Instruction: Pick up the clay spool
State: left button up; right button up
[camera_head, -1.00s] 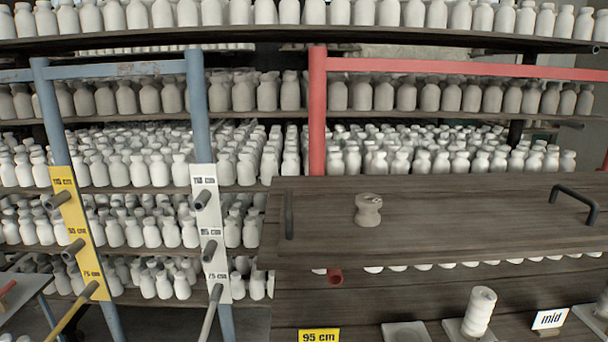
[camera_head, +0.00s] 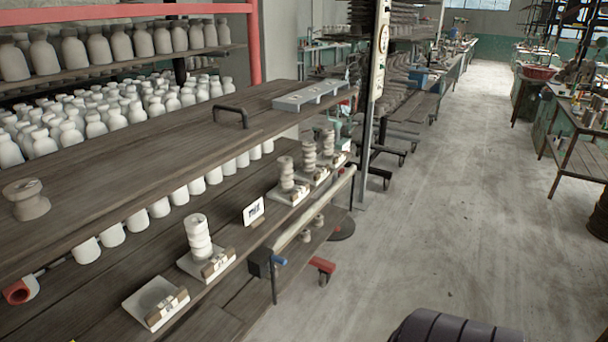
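A grey-brown clay spool (camera_head: 26,199), narrow at the waist with flared ends, stands upright on the dark wooden upper board (camera_head: 130,185) at the left edge of the head view. A dark handle (camera_head: 231,112) is fixed at the board's far end. On the lower shelf a pale stack of spool-like pieces (camera_head: 199,236) stands on a square plate. Darker stacks (camera_head: 287,174) stand on plates farther along. An empty square plate (camera_head: 150,299) lies at the near end. Neither of my grippers shows.
A "mid" card (camera_head: 253,212) stands on the lower shelf. Racks of white bottles (camera_head: 62,132) fill the left behind a red frame (camera_head: 254,45). A wide concrete floor aisle (camera_head: 460,200) is open on the right, with benches (camera_head: 580,150) beyond it.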

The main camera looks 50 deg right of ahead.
aim_at(304, 237)
jog(key=z, duration=1.75)
jog(key=i+l, duration=0.1)
jog(key=i, duration=0.2)
jog(key=i+l+u, duration=0.4)
jog(key=i, duration=0.15)
jog(key=i+l+u, duration=0.4)
jog(key=i, duration=0.15)
